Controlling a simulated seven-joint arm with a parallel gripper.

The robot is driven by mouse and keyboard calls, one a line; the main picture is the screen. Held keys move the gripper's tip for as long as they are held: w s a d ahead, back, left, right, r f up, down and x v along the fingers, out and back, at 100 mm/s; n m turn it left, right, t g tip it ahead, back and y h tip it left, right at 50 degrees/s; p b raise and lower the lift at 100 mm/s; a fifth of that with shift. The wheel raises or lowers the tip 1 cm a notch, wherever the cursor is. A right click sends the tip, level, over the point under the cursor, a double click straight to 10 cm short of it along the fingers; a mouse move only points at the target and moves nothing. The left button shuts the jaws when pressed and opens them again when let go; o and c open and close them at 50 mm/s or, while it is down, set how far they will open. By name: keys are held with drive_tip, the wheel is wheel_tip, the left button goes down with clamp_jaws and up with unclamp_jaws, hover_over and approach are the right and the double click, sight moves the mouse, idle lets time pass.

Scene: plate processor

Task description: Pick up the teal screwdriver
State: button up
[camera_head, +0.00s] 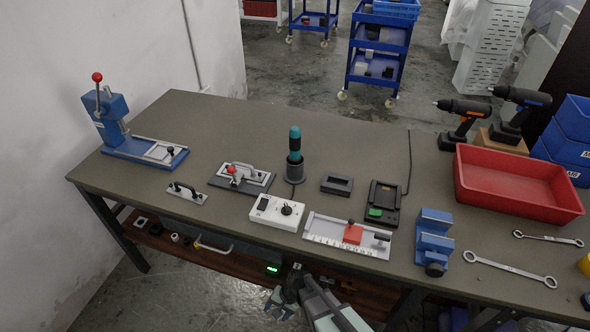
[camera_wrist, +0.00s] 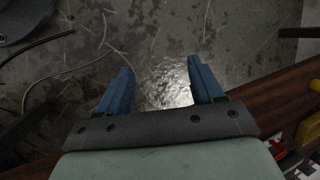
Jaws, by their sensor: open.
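The teal screwdriver (camera_head: 294,140) stands upright in a dark round holder (camera_head: 294,171) near the middle of the workbench, its teal and black handle showing at the top. Its lower part is hidden in the holder. My gripper (camera_head: 281,304) is low at the front edge of the bench, below and apart from the screwdriver. In the wrist view my gripper (camera_wrist: 161,84) has its two blue fingers spread wide with nothing between them. The floor shows between the fingers, and the screwdriver is not in that view.
A white control box (camera_head: 262,210) with a knob sits just in front of the holder. A dark block (camera_head: 337,184) and a black charger (camera_head: 383,200) lie to its right, a clamp fixture (camera_head: 260,180) to its left. A red bin (camera_head: 515,208) stands at right. The bench behind is clear.

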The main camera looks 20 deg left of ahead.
drive_tip(key=s+a+r+n+y, duration=0.1)
drive_tip(key=s+a+r+n, duration=0.15)
drive_tip(key=a+r, duration=0.5)
drive_tip(key=s+a+r+n, duration=0.1)
drive_tip(key=a+r+n, duration=0.25)
drive_tip(key=a, duration=0.65)
drive_tip(key=s+a+r+n+y, duration=0.1)
drive_tip(key=s+a+r+n, duration=0.1)
drive_tip(key=a+r, duration=0.55)
drive_tip(key=s+a+r+n+h, duration=0.1)
drive_tip(key=s+a+r+n, duration=0.1)
drive_tip(key=a+r+n, duration=0.35)
drive_tip(key=s+a+r+n, duration=0.1)
drive_tip(key=a+r+n, duration=0.1)
drive_tip(key=r+n, duration=0.6)
wheel_tip(320, 180, up, 31)
drive_tip(key=m+t+h, duration=0.3)
drive_tip(key=m+h, duration=0.2)
drive_tip(key=m, duration=2.9)
hover_over(295, 140)
drive_tip(key=w, duration=0.1)
drive_tip(key=shift+w+a+r+n, duration=0.1)
drive_tip(key=shift+a+r+n, duration=0.15)
drive_tip(key=shift+a, duration=0.1)
drive_tip(key=shift+w+d+f, duration=0.1)
drive_tip(key=shift+d+f, duration=0.05)
drive_tip(key=shift+f, duration=0.05)
wheel_tip(295, 140, down, 14)
drive_tip(key=shift+w+r, duration=0.15)
drive_tip(key=shift+r, duration=0.1)
